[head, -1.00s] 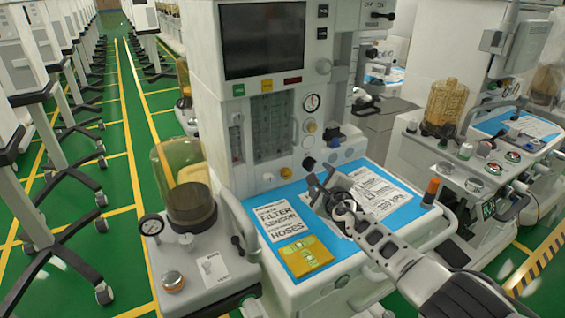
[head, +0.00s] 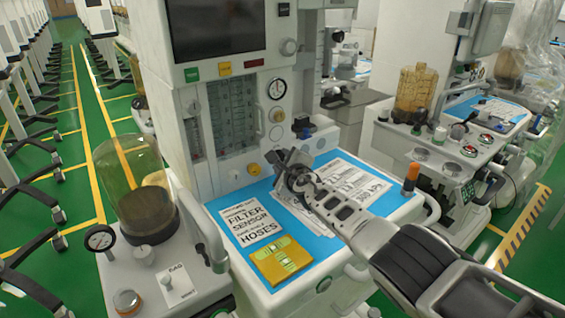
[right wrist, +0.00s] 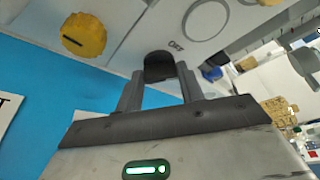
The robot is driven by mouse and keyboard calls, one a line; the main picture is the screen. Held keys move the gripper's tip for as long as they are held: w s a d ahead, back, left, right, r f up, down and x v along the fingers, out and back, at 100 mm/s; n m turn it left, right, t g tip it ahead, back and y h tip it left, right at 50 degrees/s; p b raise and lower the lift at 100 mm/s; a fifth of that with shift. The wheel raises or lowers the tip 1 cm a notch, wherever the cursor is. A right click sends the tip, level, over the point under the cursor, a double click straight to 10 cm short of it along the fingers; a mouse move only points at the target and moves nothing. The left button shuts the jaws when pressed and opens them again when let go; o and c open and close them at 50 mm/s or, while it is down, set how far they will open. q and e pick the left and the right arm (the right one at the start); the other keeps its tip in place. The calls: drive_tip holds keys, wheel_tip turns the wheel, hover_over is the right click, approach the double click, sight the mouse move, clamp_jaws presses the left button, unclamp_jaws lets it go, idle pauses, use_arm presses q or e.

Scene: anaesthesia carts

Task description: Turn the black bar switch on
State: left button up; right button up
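The black bar switch (right wrist: 158,66) shows in the right wrist view on the machine's light front panel, beside an "OFF" mark. My right gripper (right wrist: 160,72) has its two fingers apart, one on each side of the switch, with the tips close to it. I cannot tell whether they touch it. In the head view my right gripper (head: 287,163) is at the panel's lower edge, above the blue work surface, and it hides the switch. My left gripper is not in view.
A yellow knob (right wrist: 84,35) sits left of the switch. The blue surface (head: 318,238) bears printed sheets (head: 252,222) and a yellow card (head: 281,260). A glass canister (head: 135,185) stands at left, an orange-capped cylinder (head: 411,178) at right.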

drive_tip(key=shift+c, duration=1)
